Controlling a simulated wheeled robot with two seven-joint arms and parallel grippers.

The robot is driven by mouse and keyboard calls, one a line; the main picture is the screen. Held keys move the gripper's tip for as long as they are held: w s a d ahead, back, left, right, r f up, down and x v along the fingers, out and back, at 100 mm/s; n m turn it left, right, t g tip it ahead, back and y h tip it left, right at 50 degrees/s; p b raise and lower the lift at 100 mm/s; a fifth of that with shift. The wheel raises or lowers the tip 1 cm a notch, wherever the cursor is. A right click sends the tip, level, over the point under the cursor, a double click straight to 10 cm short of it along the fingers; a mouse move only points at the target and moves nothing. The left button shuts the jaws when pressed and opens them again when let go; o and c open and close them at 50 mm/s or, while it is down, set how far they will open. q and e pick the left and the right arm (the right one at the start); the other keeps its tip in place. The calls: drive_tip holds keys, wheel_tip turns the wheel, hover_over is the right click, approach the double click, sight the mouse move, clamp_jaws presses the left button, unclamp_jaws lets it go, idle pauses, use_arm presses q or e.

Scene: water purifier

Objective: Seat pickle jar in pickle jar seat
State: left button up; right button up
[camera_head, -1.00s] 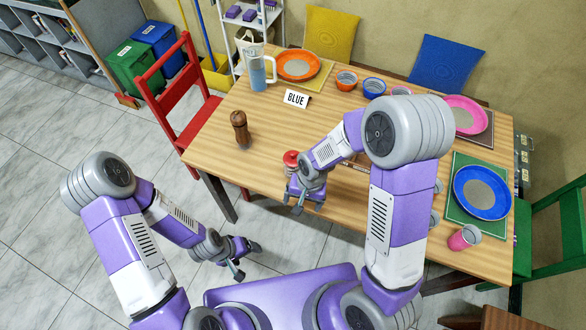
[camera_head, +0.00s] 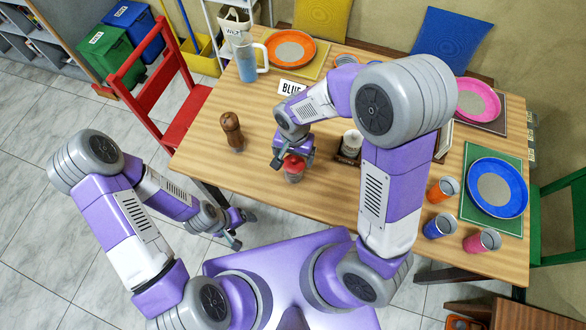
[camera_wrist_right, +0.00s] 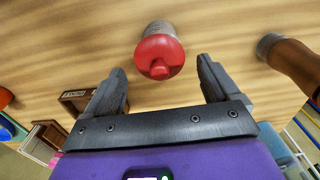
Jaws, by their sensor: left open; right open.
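A clear jar with a red lid (camera_head: 293,164), which I take as the pickle jar, stands upright near the table's front edge. Its red lid (camera_wrist_right: 158,57) is just ahead of my fingers in the right wrist view. My right gripper (camera_head: 291,157) is open and empty, close by the jar on its far side; contact cannot be told. My left gripper (camera_head: 236,229) is open and empty, low in front of the table. A small wooden holder (camera_head: 347,157) with a white-topped item in it stands right of the jar; I cannot tell if it is the seat.
A brown pepper mill (camera_head: 232,132) stands left of the jar. Orange (camera_head: 441,190), blue (camera_head: 440,222) and pink (camera_head: 482,241) cups stand at the right front, near a blue plate (camera_head: 495,189).

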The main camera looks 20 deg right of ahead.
wheel_tip(320, 180, down, 4)
drive_tip(key=shift+a+r+b, duration=0.1)
drive_tip(key=shift+b, duration=0.3)
clamp_jaws()
idle(0.3)
